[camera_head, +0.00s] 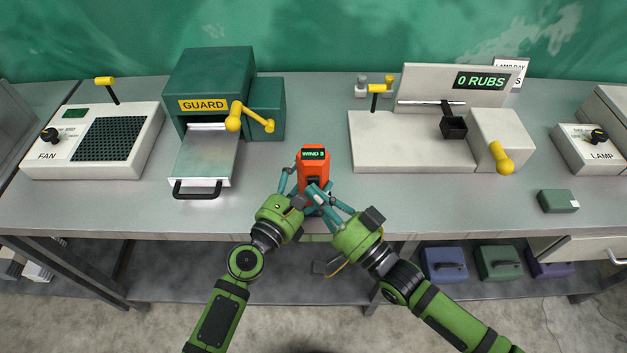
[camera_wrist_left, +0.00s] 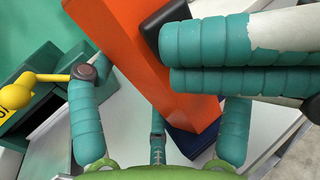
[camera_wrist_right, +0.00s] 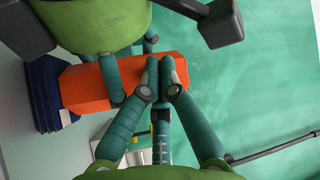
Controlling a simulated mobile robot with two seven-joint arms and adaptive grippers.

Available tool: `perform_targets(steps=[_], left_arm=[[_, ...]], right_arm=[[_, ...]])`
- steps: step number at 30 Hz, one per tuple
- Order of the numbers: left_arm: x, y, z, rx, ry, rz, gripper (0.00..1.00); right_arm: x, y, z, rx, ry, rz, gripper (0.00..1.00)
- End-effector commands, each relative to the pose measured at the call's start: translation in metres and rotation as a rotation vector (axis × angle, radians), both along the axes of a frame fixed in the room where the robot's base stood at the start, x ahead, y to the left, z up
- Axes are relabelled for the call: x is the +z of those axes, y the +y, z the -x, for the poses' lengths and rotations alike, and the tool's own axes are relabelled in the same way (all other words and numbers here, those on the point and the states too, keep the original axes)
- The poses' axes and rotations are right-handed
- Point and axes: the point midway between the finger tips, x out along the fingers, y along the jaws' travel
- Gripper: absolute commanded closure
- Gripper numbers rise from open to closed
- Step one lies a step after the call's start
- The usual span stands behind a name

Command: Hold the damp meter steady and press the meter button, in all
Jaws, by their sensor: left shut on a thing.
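The damp meter (camera_head: 313,164) is an orange upright block at the front middle of the bench, with a small display reading "WIND 3". Its dark blue base (camera_wrist_left: 203,142) shows in the left wrist view. My left gripper (camera_head: 301,183) is shut on the meter's body from the left. A black button-like part (camera_wrist_left: 163,24) sticks out of the orange face. My right gripper (camera_head: 318,190) has its fingers together, with no object between them. Its tips are at the black part in the left wrist view; I cannot tell whether they press it.
A GUARD machine (camera_head: 211,85) with a tray stands behind left, a fan box (camera_head: 95,140) at far left. A pale rub machine (camera_head: 410,140) stands right, reading "0 RUBS". A green block (camera_head: 557,201) lies at front right. The bench's front edge is close below the meter.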

Motion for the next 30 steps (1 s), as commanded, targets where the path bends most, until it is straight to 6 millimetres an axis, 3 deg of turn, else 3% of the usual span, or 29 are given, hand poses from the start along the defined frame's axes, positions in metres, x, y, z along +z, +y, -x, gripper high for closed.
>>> perform_targets(steps=[6,17,30], left_arm=[[0.0,0.0,0.0,0.0,0.001,0.0,0.67],[0.0,0.0,0.0,0.0,0.001,0.0,0.67],[-0.001,0.0,0.0,0.0,0.001,0.0,0.67]], right_arm=[[0.0,-0.001,0.011,0.0,0.001,0.0,1.0],[0.0,0.0,0.014,0.0,0.0,0.0,1.0],[0.0,-0.001,0.055,0.0,0.001,-0.001,1.0]])
